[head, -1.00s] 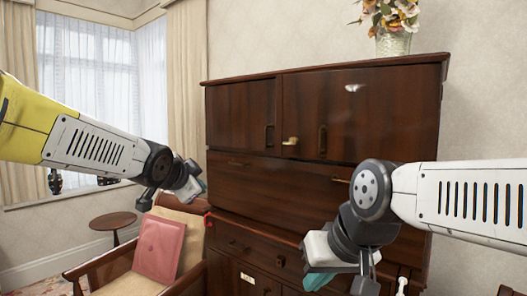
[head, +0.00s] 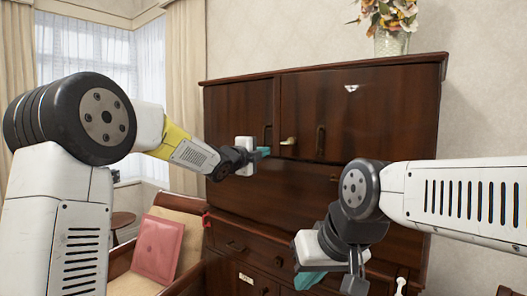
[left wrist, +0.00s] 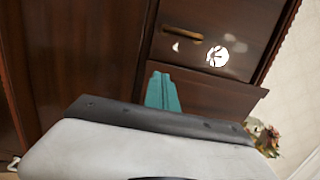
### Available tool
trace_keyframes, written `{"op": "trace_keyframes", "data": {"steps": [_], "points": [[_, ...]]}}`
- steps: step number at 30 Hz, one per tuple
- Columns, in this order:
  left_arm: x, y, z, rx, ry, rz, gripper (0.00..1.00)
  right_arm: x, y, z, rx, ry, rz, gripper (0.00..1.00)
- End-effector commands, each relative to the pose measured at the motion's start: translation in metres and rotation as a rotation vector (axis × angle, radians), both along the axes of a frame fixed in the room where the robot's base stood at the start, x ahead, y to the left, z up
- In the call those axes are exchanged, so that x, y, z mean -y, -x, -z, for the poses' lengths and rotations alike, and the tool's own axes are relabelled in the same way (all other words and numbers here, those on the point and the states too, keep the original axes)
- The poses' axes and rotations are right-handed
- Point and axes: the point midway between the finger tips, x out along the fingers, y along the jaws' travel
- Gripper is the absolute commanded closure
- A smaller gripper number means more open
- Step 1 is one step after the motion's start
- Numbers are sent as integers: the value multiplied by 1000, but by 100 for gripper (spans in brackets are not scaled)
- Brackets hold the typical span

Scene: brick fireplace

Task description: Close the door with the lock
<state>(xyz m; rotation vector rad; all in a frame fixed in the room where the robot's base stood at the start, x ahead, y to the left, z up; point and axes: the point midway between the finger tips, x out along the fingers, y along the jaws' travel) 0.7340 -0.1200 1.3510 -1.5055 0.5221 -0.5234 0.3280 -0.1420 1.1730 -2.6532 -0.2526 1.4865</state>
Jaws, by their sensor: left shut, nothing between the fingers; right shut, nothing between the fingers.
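A dark wooden cabinet (head: 330,85) has two upper doors, a left one (head: 232,108) and a wider right one (head: 385,115). A small brass lock (head: 289,141) sits at the seam between them. Both doors look nearly flush; I cannot tell if one is slightly ajar. My left gripper (head: 263,151) is shut and empty, with teal fingertips just left of and below the lock; contact is unclear. Its teal fingers (left wrist: 163,92) point at the dark panels in the left wrist view. My right gripper (head: 309,280) is shut and empty, low before the drawers.
A vase of flowers (head: 391,42) stands on the cabinet top. A wooden armchair with a red cushion (head: 158,249) stands at the cabinet's lower left. A small round table (head: 122,220) is partly hidden behind my left arm. A curtained window is at the left.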

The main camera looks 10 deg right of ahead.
Motion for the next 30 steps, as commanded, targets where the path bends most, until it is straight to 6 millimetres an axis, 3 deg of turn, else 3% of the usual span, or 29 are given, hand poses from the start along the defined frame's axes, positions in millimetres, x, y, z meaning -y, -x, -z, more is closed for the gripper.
{"op": "trace_keyframes", "data": {"steps": [3,9,23,30], "points": [[15,-18,1,-1,0,2,100,0,0,0,0,0,0,100],[29,-36,0,-1,1,0,100,0,0,0,0,0,0,100],[33,-42,0,-1,1,-1,100,0,0,0,0,0,0,100],[50,-65,1,-1,0,0,100,0,0,0,0,0,0,100]]}}
